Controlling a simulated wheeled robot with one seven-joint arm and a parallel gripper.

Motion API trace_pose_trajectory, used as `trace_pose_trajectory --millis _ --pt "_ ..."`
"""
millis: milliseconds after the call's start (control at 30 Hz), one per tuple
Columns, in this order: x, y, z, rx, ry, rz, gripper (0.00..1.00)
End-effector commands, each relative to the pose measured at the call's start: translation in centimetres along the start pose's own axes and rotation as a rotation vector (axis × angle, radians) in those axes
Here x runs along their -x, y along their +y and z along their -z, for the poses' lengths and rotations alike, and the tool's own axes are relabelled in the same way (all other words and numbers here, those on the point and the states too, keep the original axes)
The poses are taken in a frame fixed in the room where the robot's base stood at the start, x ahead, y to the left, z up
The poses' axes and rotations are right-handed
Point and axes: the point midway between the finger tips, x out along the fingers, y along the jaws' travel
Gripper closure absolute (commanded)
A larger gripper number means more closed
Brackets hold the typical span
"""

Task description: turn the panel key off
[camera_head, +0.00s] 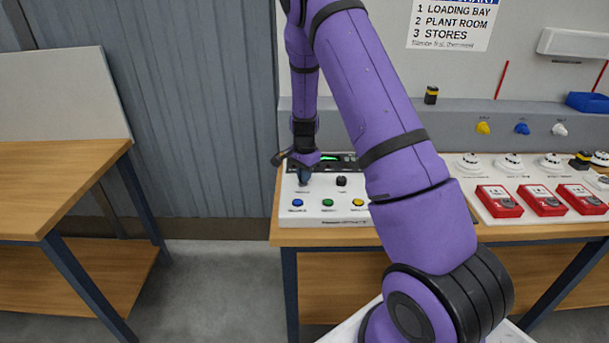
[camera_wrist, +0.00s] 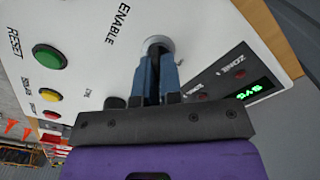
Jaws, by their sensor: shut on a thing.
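The white control panel (camera_head: 325,214) stands on the left part of the wooden bench. My gripper (camera_head: 304,178) is at the panel's back left, pointing down. In the wrist view my gripper's blue fingers (camera_wrist: 159,62) are shut on the panel key at its round metal switch (camera_wrist: 159,43), beside the printed word ENABLE. The fingers cover most of the key, so its exact angle cannot be told. The key is hidden behind the gripper in the head view.
A black knob (camera_head: 341,181) is just right of my gripper. Blue (camera_head: 298,203), green (camera_head: 327,203) and yellow (camera_head: 358,203) buttons line the panel's front. A lit green display (camera_wrist: 238,95) is near the key. Red call points (camera_head: 499,201) and white detectors are further right.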

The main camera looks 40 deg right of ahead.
Motion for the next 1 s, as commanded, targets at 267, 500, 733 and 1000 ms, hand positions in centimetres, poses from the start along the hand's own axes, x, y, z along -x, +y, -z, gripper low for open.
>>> trace_pose_trajectory --millis 267,500,733,1000 --pt "0.07 -0.21 0.00 0.264 0.000 0.001 1.00" --pt "0.08 -0.37 -0.07 0.480 0.000 0.001 1.00" --pt "0.08 -0.49 -0.15 0.643 0.000 0.002 1.00" --pt "0.08 -0.55 -0.17 0.754 0.001 0.002 1.00"
